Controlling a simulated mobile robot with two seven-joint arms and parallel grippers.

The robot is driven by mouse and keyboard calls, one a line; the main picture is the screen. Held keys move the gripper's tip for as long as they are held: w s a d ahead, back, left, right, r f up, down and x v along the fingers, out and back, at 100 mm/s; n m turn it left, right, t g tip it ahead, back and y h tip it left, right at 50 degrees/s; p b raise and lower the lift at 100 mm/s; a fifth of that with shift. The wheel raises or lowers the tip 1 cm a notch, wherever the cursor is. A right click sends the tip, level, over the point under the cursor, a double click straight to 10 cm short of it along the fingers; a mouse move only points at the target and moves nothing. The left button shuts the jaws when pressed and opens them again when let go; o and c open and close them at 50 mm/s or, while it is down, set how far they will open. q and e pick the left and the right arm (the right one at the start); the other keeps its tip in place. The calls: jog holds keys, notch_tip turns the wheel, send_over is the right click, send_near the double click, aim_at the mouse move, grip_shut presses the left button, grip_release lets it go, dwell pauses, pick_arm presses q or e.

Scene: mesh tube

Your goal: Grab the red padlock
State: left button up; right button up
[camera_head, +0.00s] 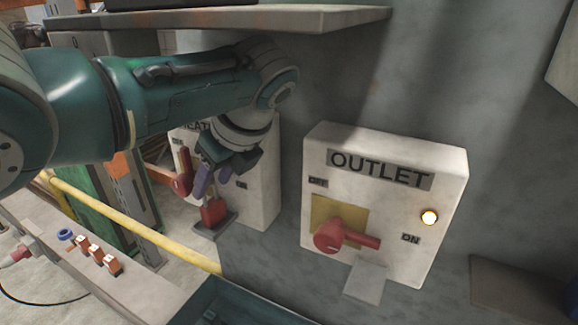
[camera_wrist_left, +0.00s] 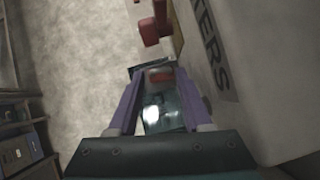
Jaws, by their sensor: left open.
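The red padlock (camera_head: 213,212) stands on a small grey ledge (camera_head: 222,226) at the foot of a white switch box (camera_head: 262,190), left of centre in the head view. My left gripper (camera_head: 212,184) points down just above it, with its purple fingers apart. In the left wrist view the padlock (camera_wrist_left: 161,76) shows as a small red block between the two open fingertips (camera_wrist_left: 160,82). I cannot tell whether either finger touches it. Part of the box's lettering is hidden by my arm. My right gripper is not in view.
A red switch handle (camera_head: 182,172) sticks out close to the left of my gripper. A white OUTLET box (camera_head: 385,205) with a red handle and lit lamp is to the right. A grey shelf (camera_head: 330,18) overhangs my arm. A yellow rail (camera_head: 130,222) runs in front.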

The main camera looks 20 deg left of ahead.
aim_at(212, 204)
pick_arm(q)
jog(key=shift+x, duration=1.3)
jog(key=shift+d+f, duration=0.1)
jog(key=shift+d, duration=0.05)
grip_shut()
